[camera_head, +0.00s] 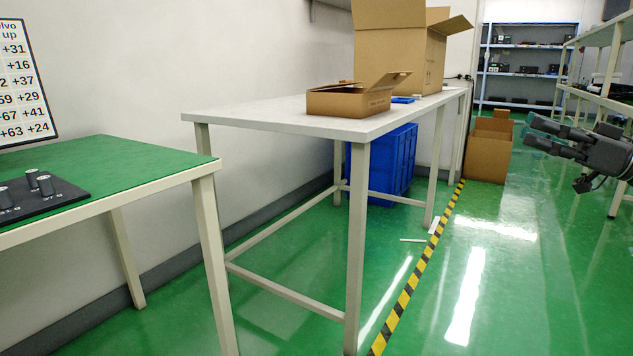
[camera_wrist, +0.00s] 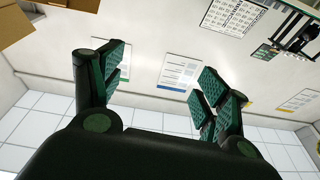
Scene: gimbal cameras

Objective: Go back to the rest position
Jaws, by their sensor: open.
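My gripper (camera_head: 543,133) shows at the right edge of the head view, held in the air over the green floor. Behind the fingers are a pale wall and a posted sheet (camera_wrist: 180,72). Most of my arm lies outside the head view.
A white table (camera_head: 285,116) bears an open small box (camera_head: 348,103) and a large carton (camera_head: 390,60). A green-topped table (camera_head: 110,165) stands at left. A blue crate (camera_head: 395,165), a floor carton (camera_head: 487,150) and shelves (camera_head: 525,70) are farther back.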

